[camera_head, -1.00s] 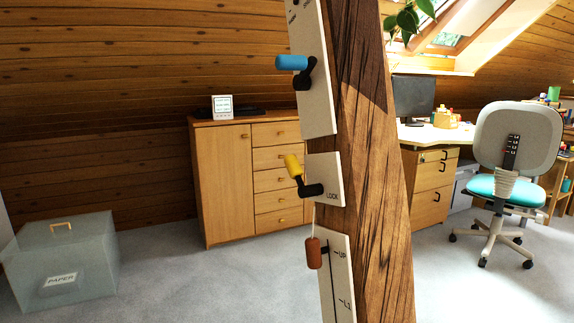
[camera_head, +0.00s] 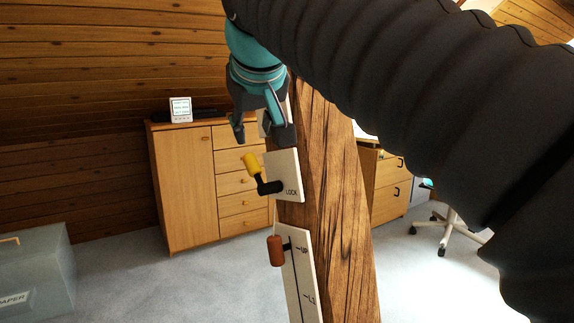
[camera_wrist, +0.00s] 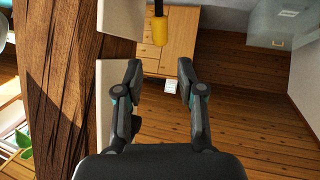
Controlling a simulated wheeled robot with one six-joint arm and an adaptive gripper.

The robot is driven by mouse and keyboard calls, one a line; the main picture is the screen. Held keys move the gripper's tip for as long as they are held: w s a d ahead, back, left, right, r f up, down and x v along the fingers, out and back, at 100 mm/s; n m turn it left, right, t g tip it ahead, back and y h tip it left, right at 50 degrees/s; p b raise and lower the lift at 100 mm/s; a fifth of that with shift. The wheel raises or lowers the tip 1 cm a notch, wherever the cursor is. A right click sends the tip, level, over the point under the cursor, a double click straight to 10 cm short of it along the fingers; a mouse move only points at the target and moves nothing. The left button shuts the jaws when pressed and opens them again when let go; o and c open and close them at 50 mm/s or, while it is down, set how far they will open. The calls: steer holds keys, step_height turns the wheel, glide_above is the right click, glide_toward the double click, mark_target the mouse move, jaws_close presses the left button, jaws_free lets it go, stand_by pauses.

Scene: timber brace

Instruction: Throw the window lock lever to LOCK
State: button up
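The window lock lever has a yellow handle (camera_head: 251,165) on a black arm that turns on a white plate (camera_head: 285,176) marked LOCK. The plate is fixed to the wooden post. The handle points up and left, away from the LOCK label. My gripper (camera_head: 262,138) is just above the yellow handle in the head view, fingers pointing down and apart, with nothing between them. In the wrist view my gripper (camera_wrist: 160,72) is open, and the yellow handle (camera_wrist: 160,32) lies beyond the fingertips, near the middle. I see no contact with it.
The wooden post (camera_head: 325,190) stands directly behind the plates. Below is another white plate (camera_head: 300,280) with a red-brown handle (camera_head: 275,250). The upper plate is mostly hidden by my gripper. A wooden cabinet (camera_head: 182,185) and a grey box (camera_head: 40,265) stand in the background.

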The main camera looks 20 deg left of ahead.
mark_target(252, 161)
steer(key=b+x, duration=0.1)
steer(key=x, duration=1.2)
steer(key=shift+w+a+f, duration=0.15)
steer(key=shift+w+f, duration=0.05)
jaws_close()
